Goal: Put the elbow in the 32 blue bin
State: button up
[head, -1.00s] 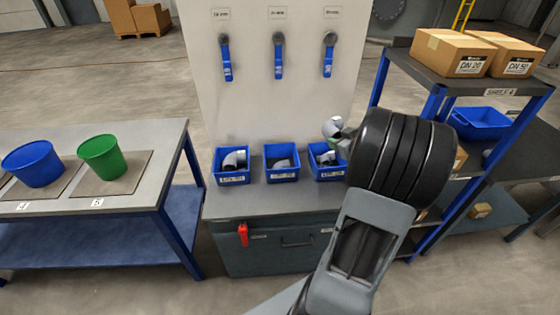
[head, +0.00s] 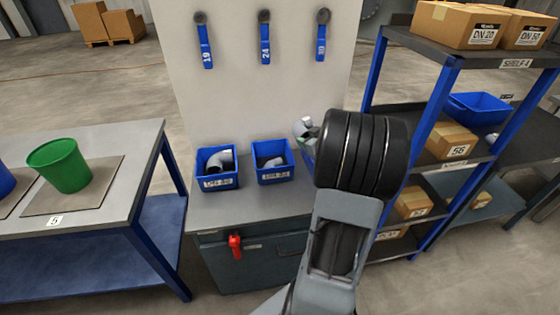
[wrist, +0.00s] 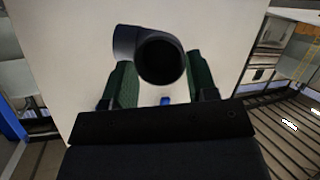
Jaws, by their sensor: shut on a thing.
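A grey pipe elbow (wrist: 127,42) is held between the green finger pads of my gripper (wrist: 157,88) in the wrist view, its dark open end facing the camera. In the head view the elbow (head: 303,127) shows beside my dark wrist, above the bench and near the right bin. Two blue bins stand in full view on the bench: the left bin (head: 217,183) holds a grey elbow, and the middle bin (head: 272,177) holds grey fittings. A third blue bin (head: 308,158) is mostly hidden behind my arm. The bin labels are too small to read surely.
A white panel (head: 255,100) with several blue-handled valves rises behind the bins. A blue shelf rack (head: 440,62) with boxes stands close to the right of my arm. A table (head: 110,190) with a green bucket (head: 60,165) is at the left.

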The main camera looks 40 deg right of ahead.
jog(key=shift+w+a+f+b, duration=0.75)
jog(key=shift+w+f, duration=0.6)
jog(key=shift+f, duration=0.45)
jog(key=shift+w+a+f+b, duration=0.65)
jog(key=shift+w+f, duration=0.7)
jog(key=shift+f, duration=0.45)
jog(key=shift+w+a+f+b, duration=0.75)
jog(key=shift+w+f, duration=0.6)
jog(key=shift+f, duration=0.45)
jog(key=shift+d, duration=0.1)
jog(key=shift+f, duration=0.1)
